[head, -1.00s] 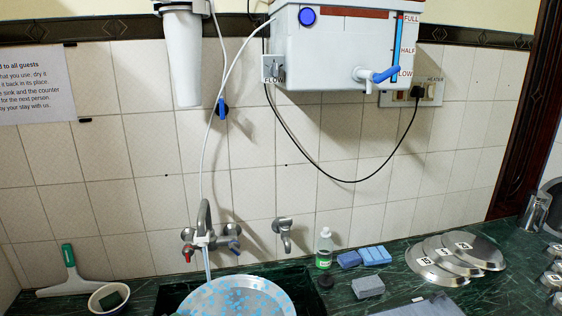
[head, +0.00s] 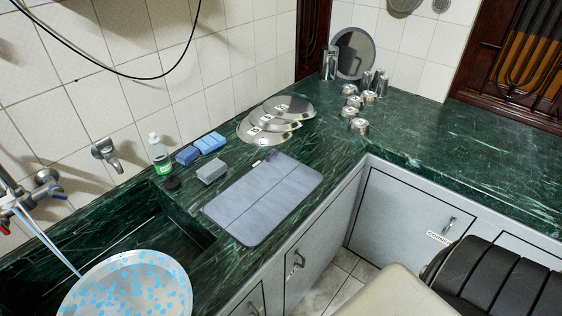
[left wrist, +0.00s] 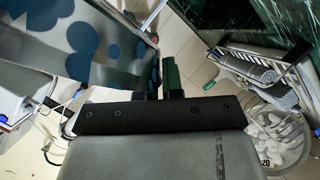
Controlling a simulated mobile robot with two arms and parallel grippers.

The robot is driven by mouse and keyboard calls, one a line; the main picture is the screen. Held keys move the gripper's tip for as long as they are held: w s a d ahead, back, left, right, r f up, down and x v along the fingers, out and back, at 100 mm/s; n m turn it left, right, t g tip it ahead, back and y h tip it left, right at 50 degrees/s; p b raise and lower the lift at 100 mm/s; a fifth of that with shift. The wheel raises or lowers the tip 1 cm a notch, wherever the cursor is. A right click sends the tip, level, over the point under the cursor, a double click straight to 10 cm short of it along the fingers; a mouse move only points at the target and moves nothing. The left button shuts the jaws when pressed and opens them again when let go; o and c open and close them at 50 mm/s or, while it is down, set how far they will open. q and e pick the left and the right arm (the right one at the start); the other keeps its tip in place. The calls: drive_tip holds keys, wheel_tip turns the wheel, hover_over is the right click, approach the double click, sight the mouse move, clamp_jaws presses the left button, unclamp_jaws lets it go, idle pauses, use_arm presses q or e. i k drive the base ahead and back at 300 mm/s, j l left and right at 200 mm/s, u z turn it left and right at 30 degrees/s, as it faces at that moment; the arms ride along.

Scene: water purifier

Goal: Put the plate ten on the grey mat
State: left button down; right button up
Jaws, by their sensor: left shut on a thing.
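A round metal plate (head: 125,288) with light blue spots is over the sink at lower left in the head view, and the water stream meets its rim. In the left wrist view a spotted metal surface, which looks like this plate (left wrist: 50,62), fills the upper left. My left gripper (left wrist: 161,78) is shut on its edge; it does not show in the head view. No number shows on this plate. The grey mat (head: 262,200) lies flat and empty on the green counter, right of the sink. My right gripper is in neither view.
Several overlapping metal plates with small number labels (head: 262,128) lie behind the mat. Metal cups (head: 358,124) stand farther back. The counter's front edge borders the mat.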

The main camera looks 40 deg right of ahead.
sight(268, 192)
drive_tip(key=l+u, duration=0.15)
drive_tip(key=l, duration=0.35)
drive_tip(key=l+u, duration=0.15)
drive_tip(key=l, duration=0.35)
drive_tip(key=l+u, duration=0.2)
drive_tip(key=l, duration=0.3)
drive_tip(key=l+u, duration=0.15)
drive_tip(key=l, duration=0.35)
drive_tip(key=l+u, duration=0.15)
drive_tip(key=l, duration=0.35)
drive_tip(key=k+l+u, duration=0.15)
drive_tip(key=l, duration=0.3)
drive_tip(key=k+l+u, duration=0.15)
drive_tip(key=l, duration=0.35)
